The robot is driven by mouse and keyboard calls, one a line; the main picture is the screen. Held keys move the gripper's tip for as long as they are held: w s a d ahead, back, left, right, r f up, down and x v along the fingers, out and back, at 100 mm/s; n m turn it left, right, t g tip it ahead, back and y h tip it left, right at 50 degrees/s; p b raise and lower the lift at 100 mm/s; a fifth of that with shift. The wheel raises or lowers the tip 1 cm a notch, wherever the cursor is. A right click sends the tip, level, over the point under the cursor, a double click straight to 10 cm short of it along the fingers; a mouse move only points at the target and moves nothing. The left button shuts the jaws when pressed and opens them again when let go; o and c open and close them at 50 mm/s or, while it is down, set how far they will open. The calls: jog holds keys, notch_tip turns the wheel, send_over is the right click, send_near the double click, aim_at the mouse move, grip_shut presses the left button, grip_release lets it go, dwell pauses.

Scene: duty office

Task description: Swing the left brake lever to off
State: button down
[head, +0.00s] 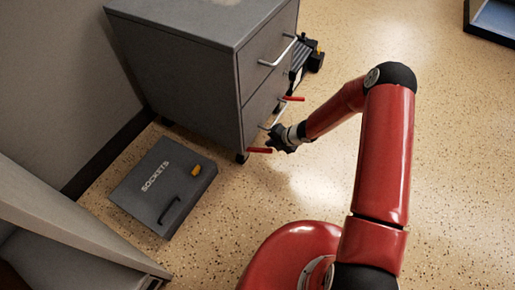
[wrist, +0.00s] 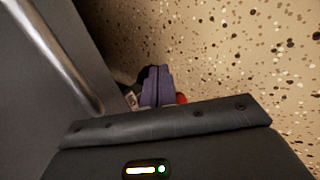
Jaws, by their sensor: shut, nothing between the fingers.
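The grey drawer cabinet (head: 190,75) has two red brake levers low on its front. The nearer red lever (head: 259,150), on the left in the head view, sticks out by the bottom front corner. The farther red lever (head: 292,98) sticks out by the other front edge. My gripper (head: 277,139) is close by the nearer lever, at the cabinet's lower front. In the wrist view my gripper's fingers (wrist: 157,85) are together and empty. A bit of red (wrist: 182,98) shows just right of them, partly hidden. I cannot tell whether they touch the lever.
A silver drawer handle (wrist: 62,55) runs close on the left in the wrist view. A grey SOCKETS case (head: 163,186) lies on the floor left of my gripper. A dark item with yellow (head: 315,57) stands behind the cabinet front. Open speckled floor (head: 460,150) lies to the right.

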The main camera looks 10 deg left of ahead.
jog(key=shift+s, duration=0.15)
jog(key=shift+s+a+b, duration=0.25)
jog(key=shift+s+b, duration=0.1)
jog(key=shift+s, duration=0.25)
jog(key=shift+s+a+b, duration=0.2)
jog(key=shift+s+b, duration=0.1)
jog(key=shift+s, duration=0.25)
jog(key=shift+s+d, duration=0.5)
jog(key=shift+s, duration=0.35)
jog(key=shift+s+d, duration=0.5)
jog(key=shift+s, duration=0.35)
jog(key=s+d+r+p, duration=0.2)
jog(key=d+r+p, duration=0.2)
jog(key=d+r, duration=0.2)
jog(key=shift+s+d, duration=0.35)
jog(key=shift+d, duration=0.45)
